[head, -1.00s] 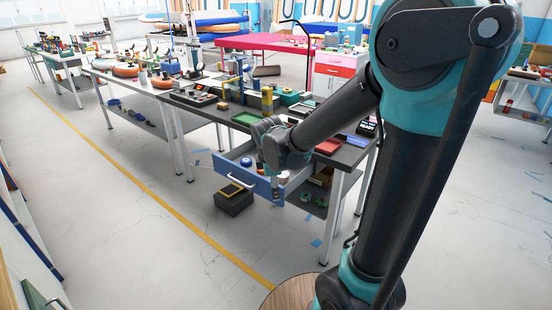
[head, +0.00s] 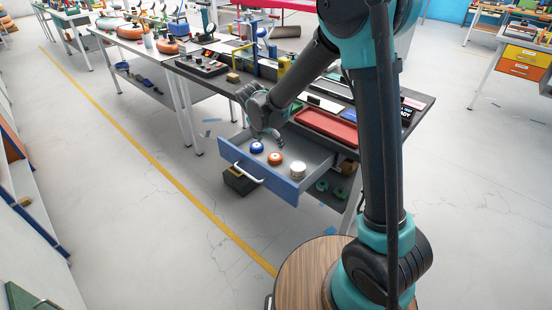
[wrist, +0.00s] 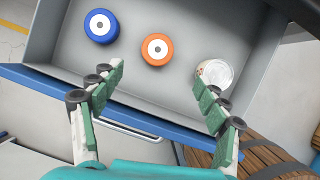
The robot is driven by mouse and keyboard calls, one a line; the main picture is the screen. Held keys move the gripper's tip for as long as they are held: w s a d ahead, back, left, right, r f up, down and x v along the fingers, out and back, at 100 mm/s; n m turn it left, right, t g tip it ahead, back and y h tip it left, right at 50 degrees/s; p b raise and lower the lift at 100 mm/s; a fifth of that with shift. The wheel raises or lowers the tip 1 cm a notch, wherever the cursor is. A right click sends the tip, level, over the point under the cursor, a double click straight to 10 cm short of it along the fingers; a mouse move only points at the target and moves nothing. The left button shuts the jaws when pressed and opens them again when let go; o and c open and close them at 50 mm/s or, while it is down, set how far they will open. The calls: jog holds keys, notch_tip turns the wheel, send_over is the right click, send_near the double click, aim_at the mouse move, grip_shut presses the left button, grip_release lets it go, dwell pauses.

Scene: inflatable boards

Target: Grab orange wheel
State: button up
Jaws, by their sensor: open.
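The orange wheel (head: 275,159) lies in the open blue-fronted drawer (head: 240,167), between a blue wheel (head: 257,147) and a whitish round item (head: 298,170). In the wrist view the orange wheel (wrist: 157,49) shows a white centre with a dark hole. The blue wheel (wrist: 101,26) is to its left and the whitish item (wrist: 215,73) to its right. My gripper (head: 268,138) is over the drawer, and its fingers show spread apart and empty in the wrist view (wrist: 160,85). The orange wheel appears beyond the fingertips, between their lines, untouched.
The drawer hangs under a dark-topped workbench (head: 420,100) holding a red tray (head: 327,128) and other items. A dark box (head: 239,181) stands on the floor beside the drawer. A shelf with green round parts is below.

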send_over(275, 156)
jog(key=s, duration=0.3)
jog(key=f, duration=0.5)
jog(key=shift+w+a+f, duration=0.2)
jog(key=shift+a+f, duration=0.15)
jog(key=shift+x, duration=2.5)
jog(key=shift+w+a, duration=0.15)
jog(key=shift+a, duration=0.05)
jog(key=c, duration=1.3)
